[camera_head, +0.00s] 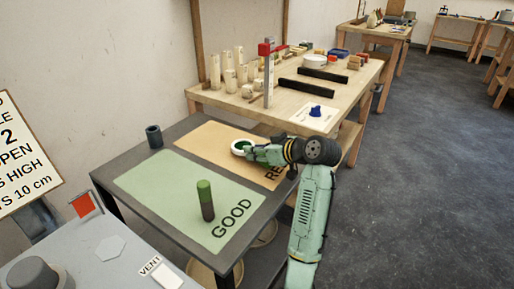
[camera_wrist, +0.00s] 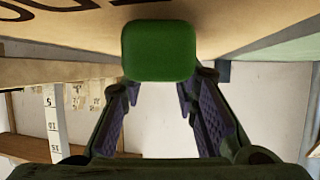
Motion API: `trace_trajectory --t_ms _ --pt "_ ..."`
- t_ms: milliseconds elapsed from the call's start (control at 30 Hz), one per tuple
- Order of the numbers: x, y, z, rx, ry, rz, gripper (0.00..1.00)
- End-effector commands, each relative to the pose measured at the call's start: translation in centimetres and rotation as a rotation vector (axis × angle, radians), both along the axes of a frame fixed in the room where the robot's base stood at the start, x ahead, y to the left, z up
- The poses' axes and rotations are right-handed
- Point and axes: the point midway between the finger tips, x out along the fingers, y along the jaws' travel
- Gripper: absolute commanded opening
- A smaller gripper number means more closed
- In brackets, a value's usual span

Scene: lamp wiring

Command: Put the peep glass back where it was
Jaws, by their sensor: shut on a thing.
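My gripper (camera_head: 254,150) reaches left over the tan mat. At its fingertips is a round piece with a white rim and a dark green middle (camera_head: 238,145), which I take for the peep glass. In the wrist view my gripper (camera_wrist: 160,88) is shut on it, and a green rounded block (camera_wrist: 160,50) shows at the finger ends. The wrist view does not show whether it touches the mat. A dark cylinder with a green top (camera_head: 205,200) stands upright on the green mat marked GOOD (camera_head: 150,180).
The tan mat (camera_head: 205,143) has lettering partly hidden by my arm. A dark hollow cup (camera_head: 153,136) stands at the back left of the grey table (camera_head: 110,165). The wooden bench (camera_head: 215,98) behind holds pale cylinders, black bars and a red-topped post (camera_head: 268,75). The green mat's left part is clear.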

Motion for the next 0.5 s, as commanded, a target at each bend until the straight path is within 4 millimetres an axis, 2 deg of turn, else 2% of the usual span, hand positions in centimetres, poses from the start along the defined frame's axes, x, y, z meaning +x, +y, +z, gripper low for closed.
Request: trace_trajectory --t_ms 433,467,500 --pt "-0.02 -0.02 -0.84 0.0 -0.003 0.0 0.0" --pt "-0.02 -0.02 -0.71 0.0 -0.003 0.0 0.3" --pt "-0.02 -0.02 -0.68 0.0 -0.003 0.0 0.32"
